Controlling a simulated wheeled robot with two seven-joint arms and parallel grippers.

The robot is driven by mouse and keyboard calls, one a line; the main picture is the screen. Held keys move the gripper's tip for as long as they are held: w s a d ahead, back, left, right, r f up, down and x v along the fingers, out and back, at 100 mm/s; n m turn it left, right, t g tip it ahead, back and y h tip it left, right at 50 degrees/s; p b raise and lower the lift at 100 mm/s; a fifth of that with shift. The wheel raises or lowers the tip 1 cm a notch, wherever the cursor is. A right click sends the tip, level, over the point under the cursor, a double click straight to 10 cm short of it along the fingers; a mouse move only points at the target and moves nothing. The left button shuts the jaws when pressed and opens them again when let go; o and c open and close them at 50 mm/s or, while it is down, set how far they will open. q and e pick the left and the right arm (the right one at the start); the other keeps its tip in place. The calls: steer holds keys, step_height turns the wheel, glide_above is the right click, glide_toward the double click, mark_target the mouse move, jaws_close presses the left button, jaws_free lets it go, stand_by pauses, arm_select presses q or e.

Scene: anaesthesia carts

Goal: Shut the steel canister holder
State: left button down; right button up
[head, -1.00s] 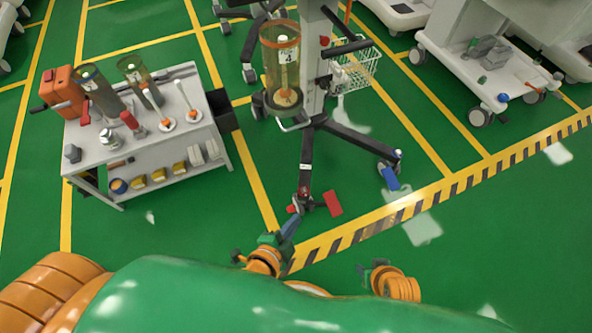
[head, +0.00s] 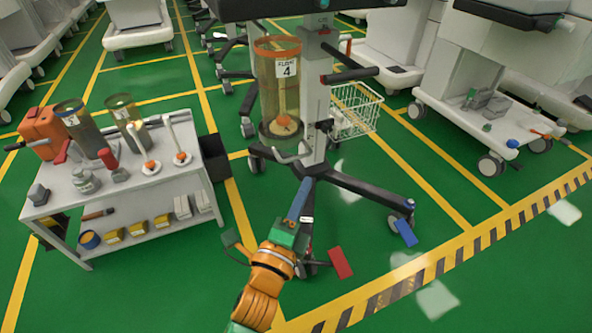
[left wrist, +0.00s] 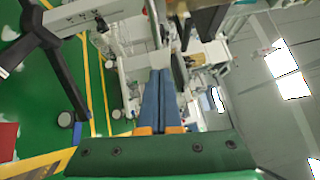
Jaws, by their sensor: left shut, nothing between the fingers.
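The canister holder on the cart column carries a clear canister (head: 264,95) with an orange rim and a label reading 4. A bent steel bar (head: 292,155) shows at its foot, beside the column. Whether this holder is open or shut I cannot tell. My left gripper (head: 298,200) is below the bar, in front of the cart's base, apart from it. Its blue fingers are together and empty, as the left wrist view (left wrist: 162,100) also shows. My right gripper is out of view.
A grey side table (head: 130,185) at the left bears two more canisters, white-stemmed parts and an orange case (head: 42,132). The cart's dark legs (head: 365,192) spread over the floor.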

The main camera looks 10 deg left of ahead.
arm_select(q)
steer(key=shift+w+a+r, duration=0.1)
steer(key=shift+w+a, duration=0.25)
steer(key=shift+w, duration=0.3)
steer(key=shift+w+a+r, duration=0.15)
steer(key=shift+w+a, duration=0.25)
steer(key=shift+w, duration=0.25)
steer(key=shift+w+a+r, duration=0.1)
steer(key=shift+w+a, duration=0.25)
steer(key=shift+w, duration=0.3)
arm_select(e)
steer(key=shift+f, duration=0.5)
